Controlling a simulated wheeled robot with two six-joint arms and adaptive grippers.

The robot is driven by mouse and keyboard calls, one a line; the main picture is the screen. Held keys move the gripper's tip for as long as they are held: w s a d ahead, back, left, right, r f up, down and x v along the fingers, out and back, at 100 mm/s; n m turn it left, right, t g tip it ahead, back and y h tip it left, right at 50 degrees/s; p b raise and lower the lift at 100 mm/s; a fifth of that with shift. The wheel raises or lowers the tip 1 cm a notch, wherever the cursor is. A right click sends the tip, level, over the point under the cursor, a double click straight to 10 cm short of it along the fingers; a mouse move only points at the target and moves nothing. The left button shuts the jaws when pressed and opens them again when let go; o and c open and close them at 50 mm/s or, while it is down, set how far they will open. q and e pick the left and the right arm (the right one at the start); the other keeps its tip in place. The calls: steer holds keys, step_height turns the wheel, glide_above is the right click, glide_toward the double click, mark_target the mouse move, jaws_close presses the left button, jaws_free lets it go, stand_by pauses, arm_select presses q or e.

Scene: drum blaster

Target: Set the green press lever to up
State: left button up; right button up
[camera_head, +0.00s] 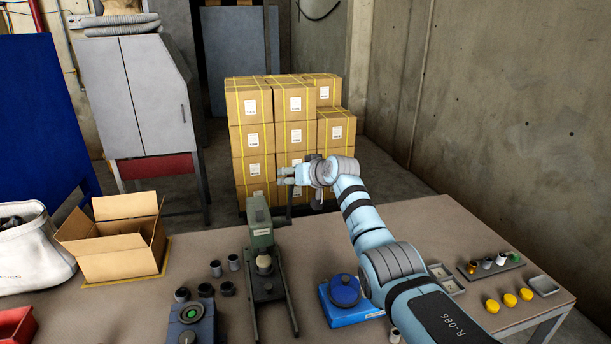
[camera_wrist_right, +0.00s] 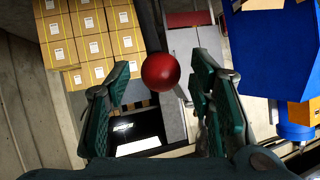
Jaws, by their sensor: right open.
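The green press (camera_head: 262,240) stands upright on the table, left of my right arm. A dark lever bar (camera_head: 289,206) rises at its right side toward my right gripper (camera_head: 284,176). In the right wrist view a red ball knob (camera_wrist_right: 161,72) shows between the two spread fingers, with visible gaps on both sides; I cannot tell how deep it sits between them. The knob is not visible in the head view, where the gripper covers that spot. My right gripper is open and holds nothing. My left gripper is not in view.
A blue round-topped device (camera_head: 344,292) stands right of the press. Dark cups (camera_head: 227,288) and a blue-grey device with a green button (camera_head: 191,314) are at its left. An open carton (camera_head: 120,250) is farther left. Stacked boxes (camera_head: 255,140) stand behind the table.

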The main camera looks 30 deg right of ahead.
steer(key=v, duration=1)
steer(key=shift+s, duration=0.2)
steer(key=shift+w+r, duration=0.1)
